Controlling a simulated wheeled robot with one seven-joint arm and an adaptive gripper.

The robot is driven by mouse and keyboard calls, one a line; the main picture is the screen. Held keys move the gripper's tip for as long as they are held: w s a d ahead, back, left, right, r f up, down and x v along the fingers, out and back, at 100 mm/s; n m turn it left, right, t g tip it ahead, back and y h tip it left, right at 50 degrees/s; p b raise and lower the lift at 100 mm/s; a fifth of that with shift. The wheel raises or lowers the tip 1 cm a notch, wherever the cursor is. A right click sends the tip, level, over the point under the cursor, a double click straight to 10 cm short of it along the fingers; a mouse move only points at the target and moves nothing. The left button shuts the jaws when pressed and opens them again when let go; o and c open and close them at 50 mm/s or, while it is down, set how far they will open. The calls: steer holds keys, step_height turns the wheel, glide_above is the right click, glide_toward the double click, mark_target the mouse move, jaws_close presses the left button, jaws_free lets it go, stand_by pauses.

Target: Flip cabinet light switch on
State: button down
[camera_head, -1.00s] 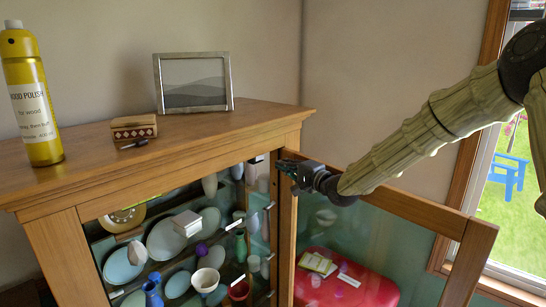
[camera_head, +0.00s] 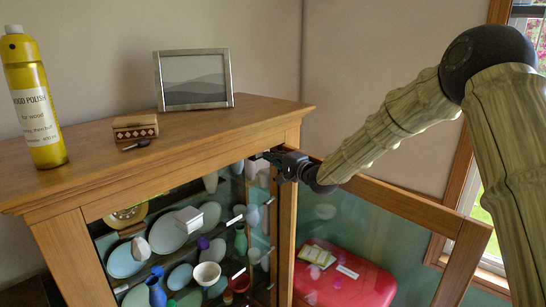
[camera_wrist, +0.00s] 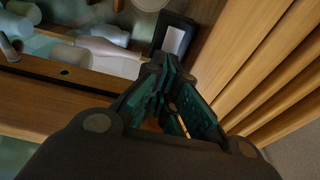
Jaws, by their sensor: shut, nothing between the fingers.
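The wooden display cabinet (camera_head: 66,241) stands with its glass door (camera_head: 395,205) swung open to the right. My gripper (camera_head: 262,156) reaches in at the cabinet's upper right inner corner, under the top. In the wrist view my gripper (camera_wrist: 165,64) has its fingers together at the tips with nothing between them. Just beyond the tips is a dark plate with a pale rectangular face, which looks like the light switch (camera_wrist: 175,40). I cannot tell whether the tips touch it or which way it is set. The switch cannot be made out in the head view.
Plates, bowls and vases, including a white bowl (camera_head: 206,274), fill the shelves close by. A wood polish can (camera_head: 38,110), a picture frame (camera_head: 194,80) and a small box (camera_head: 135,127) stand on top. A red case (camera_head: 345,280) shows through the door glass.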

steer(key=shift+w, duration=0.35)
steer(key=shift+s, duration=0.1)
steer(key=v, duration=1.1)
steer(key=shift+s+d, duration=0.25)
steer(key=shift+s, duration=0.05)
steer(key=shift+f, duration=0.2)
